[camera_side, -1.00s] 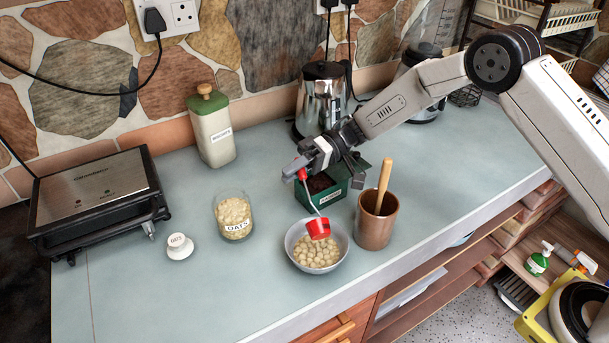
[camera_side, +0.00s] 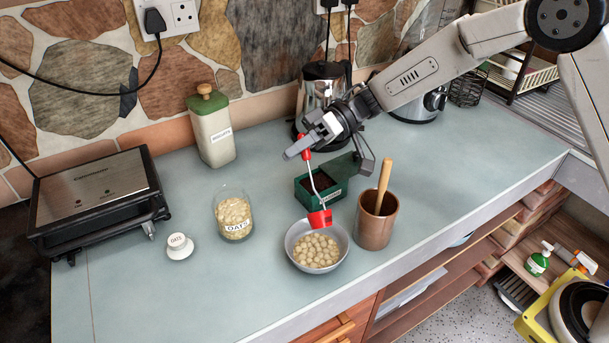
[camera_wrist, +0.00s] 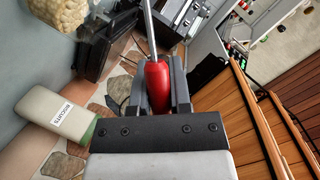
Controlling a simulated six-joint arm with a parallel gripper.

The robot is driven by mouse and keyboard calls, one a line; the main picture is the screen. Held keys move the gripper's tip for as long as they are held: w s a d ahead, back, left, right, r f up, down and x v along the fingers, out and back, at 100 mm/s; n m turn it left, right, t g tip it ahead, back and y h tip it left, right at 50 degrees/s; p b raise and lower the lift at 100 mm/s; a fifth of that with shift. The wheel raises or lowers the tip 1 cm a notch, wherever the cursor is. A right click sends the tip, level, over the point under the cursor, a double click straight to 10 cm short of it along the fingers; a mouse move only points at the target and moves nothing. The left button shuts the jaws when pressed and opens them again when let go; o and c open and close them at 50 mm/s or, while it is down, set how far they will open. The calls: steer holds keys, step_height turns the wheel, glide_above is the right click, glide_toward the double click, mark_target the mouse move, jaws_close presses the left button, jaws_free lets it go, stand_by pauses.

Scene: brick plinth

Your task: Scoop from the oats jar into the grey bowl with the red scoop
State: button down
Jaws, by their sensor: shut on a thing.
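The red scoop (camera_side: 320,218) hangs cup-down from my gripper (camera_side: 304,147), over the far rim of the grey bowl (camera_side: 290,246). A small gap seems to separate cup and rim. My gripper is shut on the scoop's red handle, which also shows between the fingers in the wrist view (camera_wrist: 157,85). The bowl holds pale, round, lumpy pieces. I cannot see into the scoop's cup. The glass oats jar (camera_side: 233,215) stands open to the left of the bowl, with pale oats inside and an OATS label. Its white lid (camera_side: 179,246) lies left of it.
A green box (camera_side: 334,193) with dark contents stands behind the bowl. A brown pot (camera_side: 376,228) with a wooden handle stands close right. A kettle (camera_side: 316,88), biscuit tin (camera_side: 213,138) and black grill (camera_side: 95,195) stand farther off. The counter's front left is clear.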

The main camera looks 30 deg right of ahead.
step_height(320, 180, up, 4)
steer(key=n+t+h, duration=0.2)
steer(key=n+t, duration=0.1)
steer(key=n, duration=0.2)
glide_above(314, 222)
steer(key=w, duration=0.2)
steer(key=shift+w+d+f, duration=0.1)
steer(key=shift+d+f, duration=0.05)
steer(key=shift+f, duration=0.8)
steer(key=shift+w+d+f, duration=0.1)
steer(key=shift+f, duration=0.85)
steer(key=shift+s+f+n, duration=0.15)
steer(key=shift+f+n, duration=0.05)
steer(key=shift+n, duration=0.1)
steer(key=shift+s+a+n+t, duration=0.25)
steer(key=shift+s+n+t, duration=0.3)
steer(key=shift+s, duration=0.45)
